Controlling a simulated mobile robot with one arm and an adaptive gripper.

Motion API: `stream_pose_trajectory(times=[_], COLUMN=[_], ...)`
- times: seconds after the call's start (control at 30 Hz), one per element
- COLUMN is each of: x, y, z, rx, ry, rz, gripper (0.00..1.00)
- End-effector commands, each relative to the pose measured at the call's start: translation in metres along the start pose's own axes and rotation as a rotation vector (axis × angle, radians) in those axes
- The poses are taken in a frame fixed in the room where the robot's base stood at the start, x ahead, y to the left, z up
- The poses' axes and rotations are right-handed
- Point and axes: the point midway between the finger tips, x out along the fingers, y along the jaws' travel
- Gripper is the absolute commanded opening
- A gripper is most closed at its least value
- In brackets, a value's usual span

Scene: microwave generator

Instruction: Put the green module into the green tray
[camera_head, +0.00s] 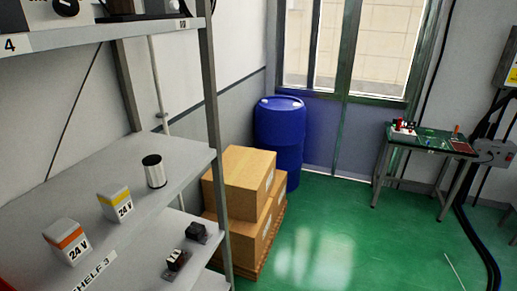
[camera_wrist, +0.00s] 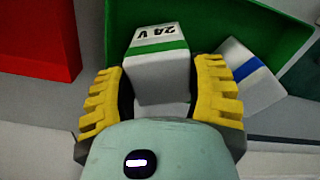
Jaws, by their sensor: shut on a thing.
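In the wrist view, my gripper (camera_wrist: 160,98) has its yellow fingers closed on the sides of the green module (camera_wrist: 158,72), a white block with a green stripe and "24 V" on it. The green tray (camera_wrist: 215,14) is behind the module, at the top of the wrist view. The module overlaps the tray in the picture; I cannot tell its height above it or whether they touch. My gripper, the green module and the green tray are not seen in the head view.
A blue-striped module (camera_wrist: 248,72) lies tilted right of my gripper; I cannot tell whether it is inside the green tray. A red tray (camera_wrist: 38,40) is at left. The head view shows a shelf (camera_head: 130,160) with orange-striped (camera_head: 67,240) and yellow-striped (camera_head: 115,203) modules.

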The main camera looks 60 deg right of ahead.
Motion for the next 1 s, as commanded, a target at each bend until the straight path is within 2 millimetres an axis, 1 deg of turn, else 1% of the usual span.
stream_pose_trajectory(times=[0.3, 0.33, 0.6, 0.63, 0.87, 1.0], x=[0.0065, 0.0054, 0.0055, 0.0055, 0.0057, 0.0024], y=[0.0027, 0.0027, 0.0025, 0.0025, 0.0019, 0.0018], z=[-0.0008, -0.0008, -0.0006, -0.0006, -0.0004, -0.0007], rx=[0.006, 0.006, 0.005, 0.005, 0.004, 0.004], ry=[0.001, 0.001, 0.001, 0.001, 0.0, 0.001], rz=[0.0, 0.0, 0.0, 0.0, 0.0, 0.0], gripper=[0.14, 0.63, 0.91, 0.92, 0.92, 0.92])
